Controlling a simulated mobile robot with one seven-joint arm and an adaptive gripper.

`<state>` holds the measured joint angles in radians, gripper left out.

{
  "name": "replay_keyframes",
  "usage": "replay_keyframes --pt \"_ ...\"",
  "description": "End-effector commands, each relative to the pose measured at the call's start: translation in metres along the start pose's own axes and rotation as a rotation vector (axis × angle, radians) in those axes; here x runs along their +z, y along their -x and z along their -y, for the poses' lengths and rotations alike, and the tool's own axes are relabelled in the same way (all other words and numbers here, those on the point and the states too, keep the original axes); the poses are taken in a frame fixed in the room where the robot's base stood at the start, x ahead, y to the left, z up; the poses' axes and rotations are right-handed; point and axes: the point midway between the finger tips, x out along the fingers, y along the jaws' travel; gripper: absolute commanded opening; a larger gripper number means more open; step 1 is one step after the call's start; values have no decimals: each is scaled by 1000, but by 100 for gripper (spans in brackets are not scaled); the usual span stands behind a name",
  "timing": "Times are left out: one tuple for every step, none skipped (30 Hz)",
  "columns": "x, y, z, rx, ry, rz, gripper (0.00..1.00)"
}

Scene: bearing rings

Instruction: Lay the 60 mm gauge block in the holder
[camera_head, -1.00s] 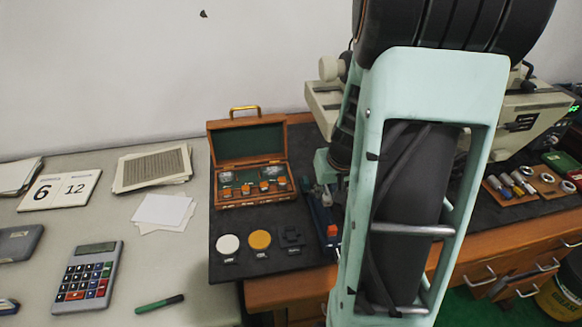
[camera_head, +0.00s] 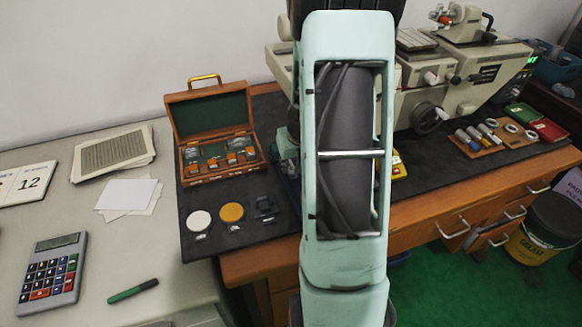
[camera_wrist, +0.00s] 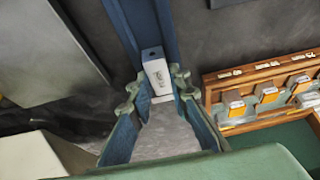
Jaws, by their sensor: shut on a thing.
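In the wrist view my gripper (camera_wrist: 158,90) is shut on a pale metal block (camera_wrist: 156,70) with dark marking and a small hole at its far end; it looks like the gauge block, but the size is unreadable. Beyond the fingertips, a long blue channel-like piece (camera_wrist: 144,25) runs away over the dark surface; it looks like the holder. The block's far end overlaps it in the picture; I cannot tell whether they touch. In the head view my arm hides the gripper, the block and most of the blue piece.
An open wooden case (camera_head: 222,168) of orange-tabbed blocks stands left of my arm; it also shows in the wrist view (camera_wrist: 262,75). A white disc (camera_head: 199,221), an amber disc (camera_head: 231,212) and a small black fixture (camera_head: 265,207) lie before it. A measuring machine (camera_head: 455,75) stands right.

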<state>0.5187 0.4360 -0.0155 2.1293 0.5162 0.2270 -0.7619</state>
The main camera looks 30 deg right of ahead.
Motion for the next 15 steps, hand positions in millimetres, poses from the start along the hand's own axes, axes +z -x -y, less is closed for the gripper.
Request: replay_keyframes --pt "-1 2 0 1 0 -2 0" --pt "-1 2 0 1 0 -2 0" --pt "-1 2 0 1 0 -2 0" --pt "-1 2 0 1 0 -2 0" --pt "-1 1 0 1 0 -2 0" --pt "0 0 0 1 0 -2 0" --pt "0 -1 0 1 0 -2 0" --pt "0 -2 0 1 0 -2 0" --pt "0 -3 0 1 0 -2 0" --pt "0 -2 0 1 0 -1 20" --pt "0 -1 0 0 0 -1 24" --pt "0 -1 0 0 0 -1 28" --pt "0 -1 0 0 0 0 31" --pt "1 -1 0 0 0 0 34" --pt "1 -1 0 0 0 0 34"
